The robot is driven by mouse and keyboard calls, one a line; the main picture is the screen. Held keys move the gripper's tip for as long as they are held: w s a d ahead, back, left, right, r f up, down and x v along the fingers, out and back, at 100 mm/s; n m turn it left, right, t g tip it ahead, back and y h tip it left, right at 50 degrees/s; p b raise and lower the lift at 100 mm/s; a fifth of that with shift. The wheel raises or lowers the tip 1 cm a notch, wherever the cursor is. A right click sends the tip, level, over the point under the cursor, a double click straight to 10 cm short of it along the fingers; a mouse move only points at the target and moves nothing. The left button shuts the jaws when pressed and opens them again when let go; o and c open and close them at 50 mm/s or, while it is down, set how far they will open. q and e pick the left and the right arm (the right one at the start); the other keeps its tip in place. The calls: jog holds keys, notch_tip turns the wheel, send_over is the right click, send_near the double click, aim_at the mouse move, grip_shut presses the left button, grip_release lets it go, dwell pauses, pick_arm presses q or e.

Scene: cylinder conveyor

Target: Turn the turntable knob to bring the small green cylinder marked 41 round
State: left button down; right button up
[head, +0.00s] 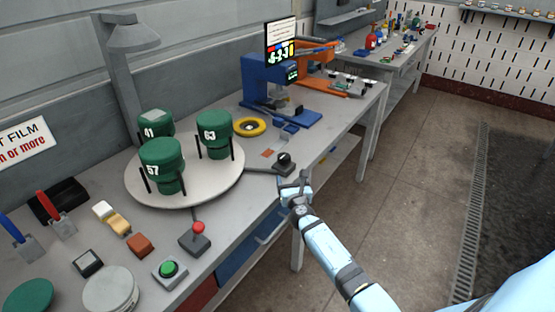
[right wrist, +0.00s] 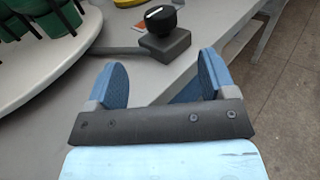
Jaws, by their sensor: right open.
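The green cylinder marked 41 (head: 156,123) stands at the back left of the round pale turntable (head: 215,187), partly behind the cylinder marked 57 (head: 162,165). The cylinder marked 63 (head: 214,134) stands at the right of the turntable. The black knob (head: 284,160) sits on a dark grey box beside the turntable. My right gripper (head: 302,180) is just in front of the knob, at the table's edge. In the right wrist view its two blue fingers are apart and empty, with the knob (right wrist: 160,20) beyond them, not between them. My left gripper is not in view.
A red-topped joystick (head: 196,237) and a green button box (head: 169,269) stand at the front of the table. A lamp post (head: 122,80) rises behind the turntable. A blue machine (head: 268,85) and a yellow ring (head: 249,127) are farther back.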

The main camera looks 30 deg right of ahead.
aim_at(285, 161)
jog(key=b+x, duration=0.3)
jog(key=x, duration=0.9)
jog(key=shift+w+d, duration=0.1)
jog(key=shift+w, duration=0.05)
jog(key=c, duration=0.9)
